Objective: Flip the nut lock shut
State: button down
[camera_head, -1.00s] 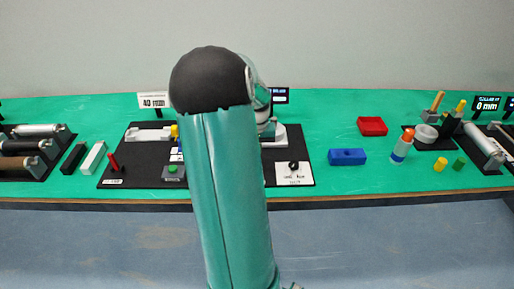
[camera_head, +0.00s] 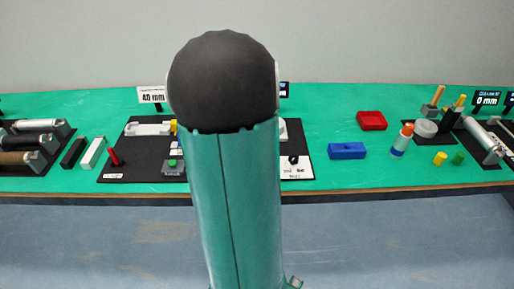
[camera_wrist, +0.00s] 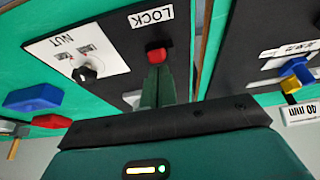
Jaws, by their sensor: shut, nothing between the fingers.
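My gripper (camera_wrist: 158,82) is shut and empty in the wrist view. Its fingertips are right at a red lock handle (camera_wrist: 157,55) next to a "LOCK" label (camera_wrist: 150,17). The fingertips overlap the handle in view; I cannot tell whether they touch it. The rest of the lock is hidden behind the fingers. A black knob (camera_wrist: 84,74) sits on a white "NUT" plate (camera_wrist: 77,53) to the left. In the head view my arm hides the gripper and the lock; the white plate (camera_head: 296,172) shows just right of the arm.
The black board (camera_head: 140,172) lies on a green table (camera_head: 330,115). Right of it are a blue block (camera_head: 347,151), a red tray (camera_head: 371,121) and an orange-capped bottle (camera_head: 401,141). A red peg (camera_head: 113,157) stands on the board's left. The table front edge is near.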

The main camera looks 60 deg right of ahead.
jog(key=shift+w+d+f, duration=0.2)
jog(key=shift+w+d, duration=0.05)
jog(key=shift+d, duration=0.25)
jog(key=shift+w+d+r, duration=0.15)
jog(key=shift+d+r, duration=0.2)
jog(key=shift+r, duration=0.05)
jog(key=w+d+v, duration=0.1)
jog(key=v, duration=1)
jog(key=shift+d+r, duration=0.25)
jog(key=shift+r, duration=0.05)
